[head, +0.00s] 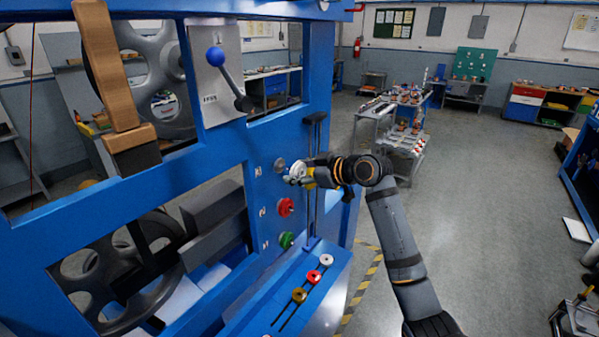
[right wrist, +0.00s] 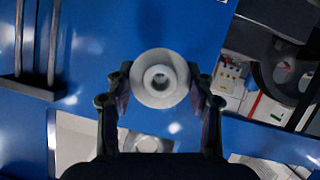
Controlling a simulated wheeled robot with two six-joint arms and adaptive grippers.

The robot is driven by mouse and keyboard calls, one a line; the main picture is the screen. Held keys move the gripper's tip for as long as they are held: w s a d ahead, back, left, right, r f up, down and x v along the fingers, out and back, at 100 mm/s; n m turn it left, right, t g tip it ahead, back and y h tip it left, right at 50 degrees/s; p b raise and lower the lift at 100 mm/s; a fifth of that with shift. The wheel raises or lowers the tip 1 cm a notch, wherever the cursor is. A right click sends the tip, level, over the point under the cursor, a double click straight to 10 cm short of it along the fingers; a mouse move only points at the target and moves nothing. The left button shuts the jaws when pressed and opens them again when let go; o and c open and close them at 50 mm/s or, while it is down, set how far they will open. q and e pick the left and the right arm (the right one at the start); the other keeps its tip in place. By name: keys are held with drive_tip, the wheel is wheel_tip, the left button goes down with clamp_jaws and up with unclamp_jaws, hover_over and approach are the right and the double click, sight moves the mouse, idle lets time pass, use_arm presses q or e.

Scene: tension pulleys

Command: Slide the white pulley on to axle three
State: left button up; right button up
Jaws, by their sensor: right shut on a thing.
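The white pulley (head: 297,170) is held in front of the blue panel, close to the top axle (head: 280,165) with its grey disc. The top mark beside the axles is too small to read surely. My right gripper (head: 306,174) is shut on the pulley. In the right wrist view the white pulley (right wrist: 142,88) sits between the two fingers, its bore facing the camera. I cannot tell whether the axle has entered the bore. A red pulley (head: 285,207) is on the middle axle and a green pulley (head: 287,240) on the lowest. My left gripper is not in view.
A slotted blue ledge (head: 337,272) below holds a white (head: 327,260), a red (head: 313,277) and a gold piece (head: 299,295). Upright dark rods (head: 314,200) stand just right of the axles. Open floor lies to the right.

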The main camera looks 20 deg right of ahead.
sight(285, 166)
drive_tip(key=shift+w+a, duration=0.1)
drive_tip(key=shift+w+a+p, duration=0.45)
drive_tip(key=shift+w+a, duration=0.4)
drive_tip(key=shift+w, duration=0.2)
drive_tip(key=shift+w+a, duration=0.1)
drive_tip(key=shift+w, duration=0.05)
idle(0.5)
drive_tip(key=shift+w+a, duration=0.4)
drive_tip(key=shift+w, duration=0.15)
idle(0.3)
